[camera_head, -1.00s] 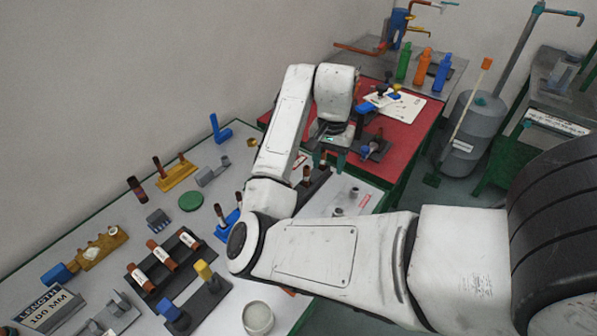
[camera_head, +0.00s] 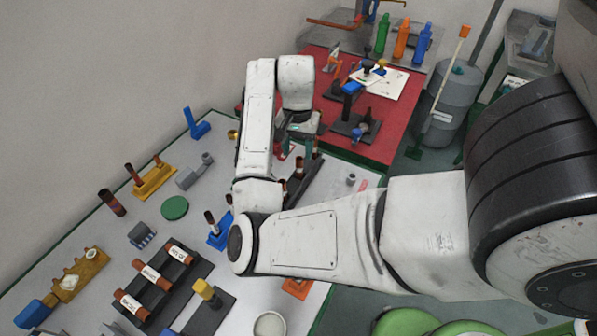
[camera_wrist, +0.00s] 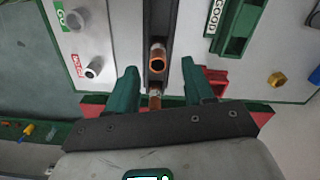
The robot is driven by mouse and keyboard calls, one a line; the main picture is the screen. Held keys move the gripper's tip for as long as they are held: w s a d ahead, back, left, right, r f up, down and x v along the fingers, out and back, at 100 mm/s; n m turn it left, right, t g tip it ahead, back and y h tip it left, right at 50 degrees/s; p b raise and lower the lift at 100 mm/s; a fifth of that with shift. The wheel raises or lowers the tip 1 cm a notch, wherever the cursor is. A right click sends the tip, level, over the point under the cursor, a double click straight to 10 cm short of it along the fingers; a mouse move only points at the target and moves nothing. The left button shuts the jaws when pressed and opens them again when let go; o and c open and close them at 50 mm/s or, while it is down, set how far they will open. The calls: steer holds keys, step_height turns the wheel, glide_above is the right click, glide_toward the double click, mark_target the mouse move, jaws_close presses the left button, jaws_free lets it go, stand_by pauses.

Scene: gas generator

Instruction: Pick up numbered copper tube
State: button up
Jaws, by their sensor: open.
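Copper tubes stand upright in a long dark holder (camera_head: 309,180) below my gripper in the head view; my arm partly covers it. My gripper (camera_head: 296,148) is open with green fingers above the holder's far end. In the wrist view, my fingers (camera_wrist: 160,68) stand apart on either side of the dark holder (camera_wrist: 160,20). One copper tube (camera_wrist: 157,62) shows between the fingertips, and another (camera_wrist: 155,98) lies nearer the palm. Nothing is held. Three copper tubes with white labels (camera_head: 156,278) lie in a black rack at lower left; their numbers are unreadable.
A blue holder with dark tubes (camera_head: 220,232) stands left of my arm. A yellow stand (camera_head: 155,182) and a green disc (camera_head: 174,208) are farther left. The red table (camera_head: 375,143) beyond holds a black stand and papers. Grey fittings (camera_wrist: 94,68) lie left in the wrist view.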

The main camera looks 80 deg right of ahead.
mark_target(299, 158)
steer(key=f, duration=0.1)
steer(key=f+b, duration=0.1)
steer(key=f, duration=0.1)
steer(key=shift+s+d+f+b, duration=0.2)
steer(key=shift+s+f+b, duration=0.05)
steer(key=shift+f+b, duration=0.1)
steer(key=shift+w+f+p, duration=0.1)
steer(key=shift+f+p, duration=0.3)
steer(key=shift+f, duration=0.35)
jaws_close()
